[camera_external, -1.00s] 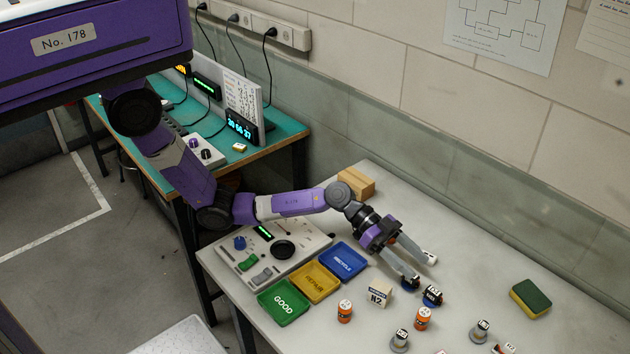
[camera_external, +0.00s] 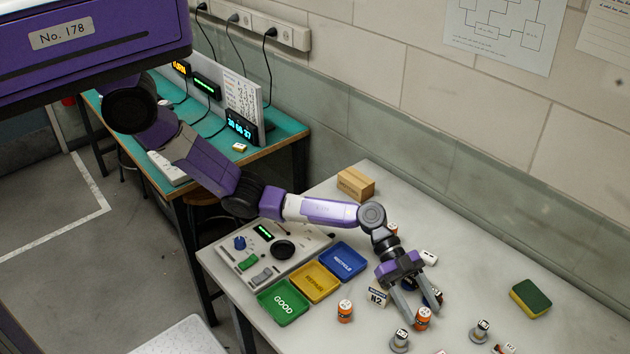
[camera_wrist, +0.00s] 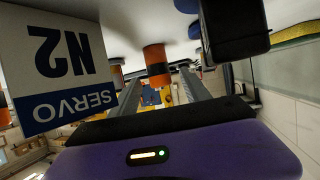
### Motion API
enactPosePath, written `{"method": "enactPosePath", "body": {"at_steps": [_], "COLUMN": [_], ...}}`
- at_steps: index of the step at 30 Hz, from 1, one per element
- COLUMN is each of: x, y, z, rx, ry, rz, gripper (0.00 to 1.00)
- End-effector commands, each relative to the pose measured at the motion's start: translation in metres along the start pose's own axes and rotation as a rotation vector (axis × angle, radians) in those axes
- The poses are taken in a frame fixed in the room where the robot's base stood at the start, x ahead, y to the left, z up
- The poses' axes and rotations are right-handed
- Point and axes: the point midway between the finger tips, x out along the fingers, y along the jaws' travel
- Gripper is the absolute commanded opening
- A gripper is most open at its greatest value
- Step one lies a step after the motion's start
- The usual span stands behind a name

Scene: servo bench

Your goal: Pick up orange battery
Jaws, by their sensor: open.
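An orange battery (camera_external: 423,319) with a pale top stands upright on the grey bench. My gripper (camera_external: 422,311) is open and low over the bench, with its fingertips on either side of this battery in the outside view. In the wrist view, the orange-and-dark battery (camera_wrist: 157,62) appears between the two fingers, towards their tips. I cannot tell whether the fingers touch it. A second orange battery (camera_external: 345,311) stands to the left, clear of the gripper.
A dark battery (camera_wrist: 235,28) is close by the right finger. Blue (camera_external: 343,262), yellow (camera_external: 315,282) and green (camera_external: 283,303) trays lie left. A sponge (camera_external: 531,298) lies right.

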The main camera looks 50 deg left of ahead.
Motion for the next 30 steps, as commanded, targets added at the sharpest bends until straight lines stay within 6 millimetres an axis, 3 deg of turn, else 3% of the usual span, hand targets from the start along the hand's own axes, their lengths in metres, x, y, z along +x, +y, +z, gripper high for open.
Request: {"method": "enactPosePath", "body": {"at_steps": [10,18,30], "x": [0.0067,0.0066,0.0055], "y": [-0.0002,-0.0002,-0.0005], "z": [0.0007,0.0007,-0.0022], "rx": [0.000,-0.001,0.000], "ry": [0.000,0.000,0.001], "rz": [-0.001,-0.001,-0.002], "gripper": [0.53,0.00,0.00]}}
